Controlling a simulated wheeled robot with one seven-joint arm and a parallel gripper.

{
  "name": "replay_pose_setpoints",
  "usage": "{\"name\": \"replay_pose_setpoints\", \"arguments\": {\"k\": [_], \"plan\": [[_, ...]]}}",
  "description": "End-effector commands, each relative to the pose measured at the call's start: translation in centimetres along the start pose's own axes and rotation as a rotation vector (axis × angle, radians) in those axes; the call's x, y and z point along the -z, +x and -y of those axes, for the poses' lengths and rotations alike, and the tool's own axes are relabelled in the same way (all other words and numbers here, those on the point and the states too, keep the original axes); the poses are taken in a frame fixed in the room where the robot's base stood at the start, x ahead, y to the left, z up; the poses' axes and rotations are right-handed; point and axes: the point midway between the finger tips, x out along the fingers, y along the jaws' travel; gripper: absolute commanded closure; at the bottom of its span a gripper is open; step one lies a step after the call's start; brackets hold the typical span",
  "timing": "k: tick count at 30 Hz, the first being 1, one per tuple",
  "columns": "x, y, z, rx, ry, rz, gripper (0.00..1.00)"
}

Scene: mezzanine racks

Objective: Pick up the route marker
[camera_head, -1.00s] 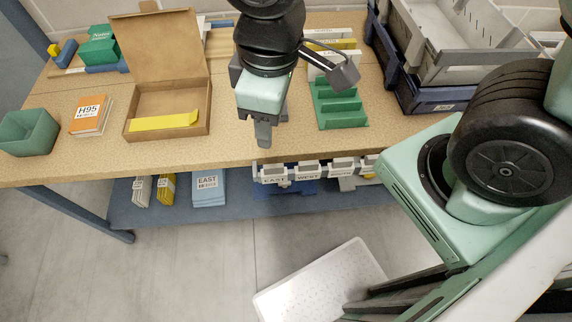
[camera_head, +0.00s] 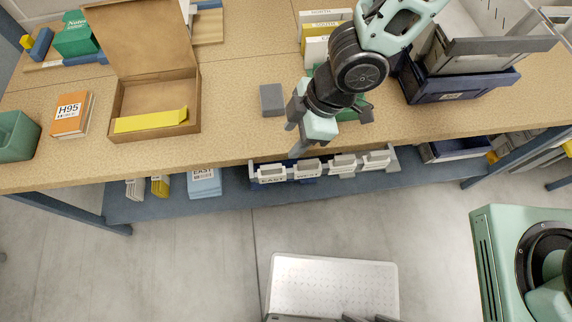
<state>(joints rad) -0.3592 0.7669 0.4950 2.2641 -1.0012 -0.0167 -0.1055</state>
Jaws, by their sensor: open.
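No object is plainly labelled as the route marker, so I cannot tell which it is. Cards in several colours, with words such as NORTH (camera_head: 323,16) on them, stand in a green rack (camera_head: 322,75) at the back middle, partly hidden by my arm. A yellow piece (camera_head: 150,121) lies in the front of an open cardboard box (camera_head: 190,105). A small grey block (camera_head: 271,99) lies on the table. My gripper (camera_head: 298,137) is open over the table's front edge, just right of and in front of the grey block, pointing down. I see nothing between its fingers.
An orange H95 booklet (camera_head: 72,114) and a green bin (camera_head: 15,137) are at left. A dark blue crate (camera_head: 455,85) stands at right. Under the table, a rail with EAST and WEST labelled holders (camera_head: 310,172) sits above a blue shelf (camera_head: 245,203). A pale perforated panel (camera_head: 335,282) shows below.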

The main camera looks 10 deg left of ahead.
Motion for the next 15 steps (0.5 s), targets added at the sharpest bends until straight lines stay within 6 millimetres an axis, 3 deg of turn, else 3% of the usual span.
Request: {"name": "replay_pose_setpoints", "arguments": {"k": [15], "plan": [[0.0,8.3,0.2,0.005,-0.004,0.003,0.52]]}}
